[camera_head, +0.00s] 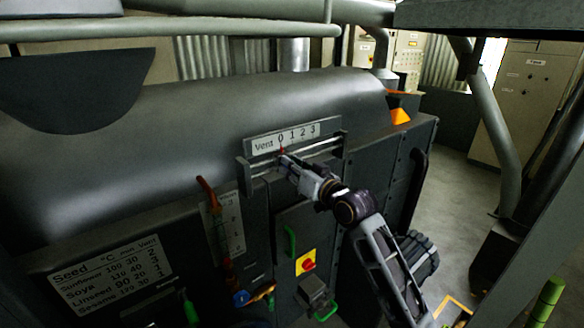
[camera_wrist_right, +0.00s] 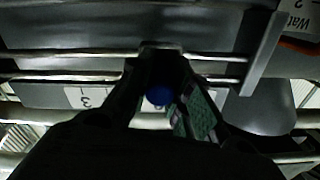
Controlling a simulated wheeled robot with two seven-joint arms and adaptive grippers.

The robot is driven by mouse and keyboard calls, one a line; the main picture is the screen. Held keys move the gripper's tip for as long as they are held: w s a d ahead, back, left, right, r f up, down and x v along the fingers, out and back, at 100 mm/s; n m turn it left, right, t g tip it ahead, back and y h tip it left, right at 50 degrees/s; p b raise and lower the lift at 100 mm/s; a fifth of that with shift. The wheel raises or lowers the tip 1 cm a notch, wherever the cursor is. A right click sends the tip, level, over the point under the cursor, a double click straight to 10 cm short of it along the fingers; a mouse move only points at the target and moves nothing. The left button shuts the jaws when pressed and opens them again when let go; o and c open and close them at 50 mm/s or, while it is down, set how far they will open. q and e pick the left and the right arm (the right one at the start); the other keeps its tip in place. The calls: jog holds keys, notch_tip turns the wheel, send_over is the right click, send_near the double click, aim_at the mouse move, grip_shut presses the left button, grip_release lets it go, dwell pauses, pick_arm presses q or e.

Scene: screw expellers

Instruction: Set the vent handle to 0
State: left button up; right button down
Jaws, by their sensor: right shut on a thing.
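The vent scale (camera_head: 292,138) is a pale plate marked "Vent 0 1 2 3" on the dark machine. Below it, two metal rails run across; they also cross the right wrist view (camera_wrist_right: 225,57). A small red pointer (camera_head: 281,151) stands just under the 0 mark. My right gripper (camera_head: 287,163) is at the rails by this pointer, shut on the vent handle, which it mostly hides in the head view. In the right wrist view a round blue end (camera_wrist_right: 160,95) of the handle shows between the fingers. My left gripper is not in view.
Left of the scale is a second vertical scale (camera_head: 231,222) with a red-orange lever (camera_head: 208,193). Below are a red-and-yellow switch (camera_head: 306,263) and a green handle (camera_head: 290,243). A seed settings plate (camera_head: 110,276) is at lower left. Open floor lies right of the machine.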

jog(key=c, duration=1.6)
grip_release()
jog(key=shift+s+a+f, duration=0.1)
jog(key=shift+a+f, duration=0.1)
jog(key=shift+f, duration=0.05)
jog(key=shift+c, duration=0.2)
jog(key=o, duration=0.4)
jog(key=shift+s+a+r, duration=0.1)
jog(key=shift+a+r, duration=0.05)
jog(key=shift+d, duration=0.25)
jog(key=shift+v, duration=5.85)
jog(key=shift+a+r, duration=0.1)
